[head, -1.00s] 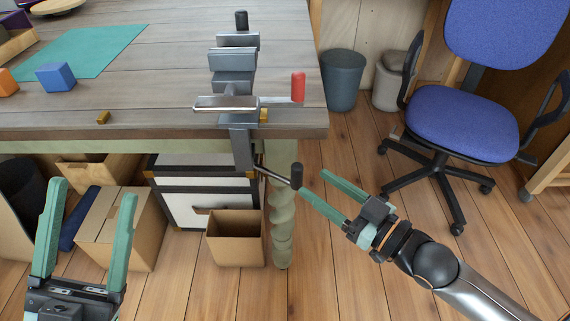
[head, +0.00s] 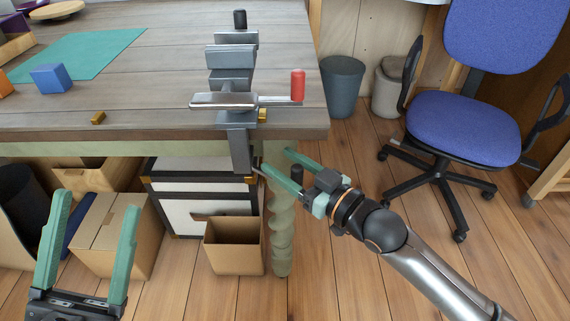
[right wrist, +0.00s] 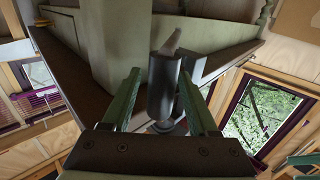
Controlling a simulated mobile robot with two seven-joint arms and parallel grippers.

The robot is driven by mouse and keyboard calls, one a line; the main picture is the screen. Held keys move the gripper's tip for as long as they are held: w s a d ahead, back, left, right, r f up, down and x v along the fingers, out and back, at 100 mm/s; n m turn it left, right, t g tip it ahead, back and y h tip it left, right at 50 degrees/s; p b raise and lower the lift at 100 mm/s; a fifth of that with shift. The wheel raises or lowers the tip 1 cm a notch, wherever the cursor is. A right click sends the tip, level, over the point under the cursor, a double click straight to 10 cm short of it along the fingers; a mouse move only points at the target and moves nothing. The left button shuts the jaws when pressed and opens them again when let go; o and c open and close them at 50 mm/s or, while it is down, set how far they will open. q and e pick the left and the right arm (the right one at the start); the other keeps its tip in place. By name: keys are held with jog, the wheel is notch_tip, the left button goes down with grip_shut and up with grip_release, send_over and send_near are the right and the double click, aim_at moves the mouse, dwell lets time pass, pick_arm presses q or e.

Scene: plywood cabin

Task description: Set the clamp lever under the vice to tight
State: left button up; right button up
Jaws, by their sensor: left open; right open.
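The grey vice (head: 231,57) is clamped to the table's right front corner, with a red-knobbed handle (head: 297,85) at its right. Below the tabletop is the clamp lever; its black grip (head: 297,174) shows beside my right gripper's fingers, its rod mostly hidden. My right gripper (head: 275,159) is open at the lever. In the right wrist view, the black grip (right wrist: 163,85) stands between the two green fingers (right wrist: 160,98), with a gap at least on the left; contact on the right is unclear. My left gripper (head: 97,202) is open and empty at lower left.
The table leg (head: 281,235) stands just below my right gripper. A drawer cabinet (head: 185,215), an open box (head: 235,247) and a carton (head: 113,225) are under the table. A blue chair (head: 460,128) stands at right. A blue cube (head: 52,78) and a small brass block (head: 98,118) lie on the tabletop.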

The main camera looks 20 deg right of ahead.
grip_shut()
dwell(0.4)
dwell(1.0)
